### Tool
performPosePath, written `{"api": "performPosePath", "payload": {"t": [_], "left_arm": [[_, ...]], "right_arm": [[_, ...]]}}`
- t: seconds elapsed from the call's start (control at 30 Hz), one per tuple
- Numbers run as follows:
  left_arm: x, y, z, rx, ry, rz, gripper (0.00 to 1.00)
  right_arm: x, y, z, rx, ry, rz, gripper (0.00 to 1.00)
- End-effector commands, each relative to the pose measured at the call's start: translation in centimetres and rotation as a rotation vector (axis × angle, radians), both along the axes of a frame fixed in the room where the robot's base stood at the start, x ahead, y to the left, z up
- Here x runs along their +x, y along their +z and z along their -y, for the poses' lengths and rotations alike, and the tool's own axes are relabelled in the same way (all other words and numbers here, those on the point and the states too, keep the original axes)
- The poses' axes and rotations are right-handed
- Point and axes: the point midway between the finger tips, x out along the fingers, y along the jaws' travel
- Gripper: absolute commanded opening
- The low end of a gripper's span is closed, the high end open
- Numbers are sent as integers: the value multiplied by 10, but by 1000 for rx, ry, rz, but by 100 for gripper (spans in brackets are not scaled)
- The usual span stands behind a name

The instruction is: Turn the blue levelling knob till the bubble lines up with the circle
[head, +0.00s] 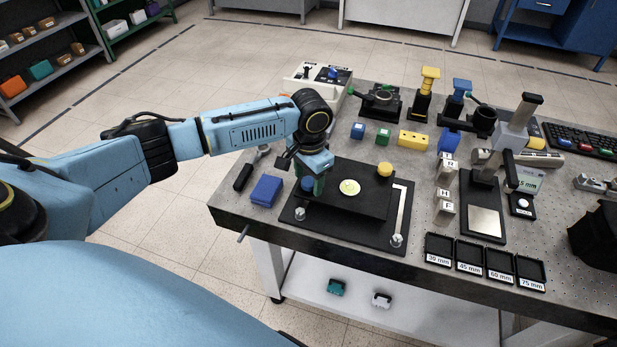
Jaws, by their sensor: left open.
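The levelling plate is a dark raised plate (345,205) on a wider black base (370,233) near the table's front left. A round pale yellow-green level (350,187) sits in its middle; the bubble and circle are too small to tell apart. The blue knob (307,185) is at the plate's left corner and partly hidden by my left gripper. A yellow knob (384,169) stands at the back right corner. My left gripper (312,180) points down at the blue knob, open, with its fingers at or just above it; contact cannot be told. My right gripper is not in view.
A blue block (266,191) and a small black block (243,177) lie left of the plate. White-marked H and F blocks (444,206), a stand (483,205) and labelled black trays (470,256) are to the right. Small coloured blocks (413,140) lie behind.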

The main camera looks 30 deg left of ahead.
Motion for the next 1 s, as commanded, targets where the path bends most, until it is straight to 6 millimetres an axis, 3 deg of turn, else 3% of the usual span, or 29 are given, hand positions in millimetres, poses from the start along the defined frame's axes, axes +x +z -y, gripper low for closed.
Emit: {"api": "performPosePath", "payload": {"t": [0.27,0.6,1.0], "left_arm": [[0,-1,0,0,-1,0,54],[0,-1,0,0,0,0,11],[0,2,0,1,-83,-5,11]], "right_arm": [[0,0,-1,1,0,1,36],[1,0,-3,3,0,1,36],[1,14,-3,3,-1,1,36]]}}
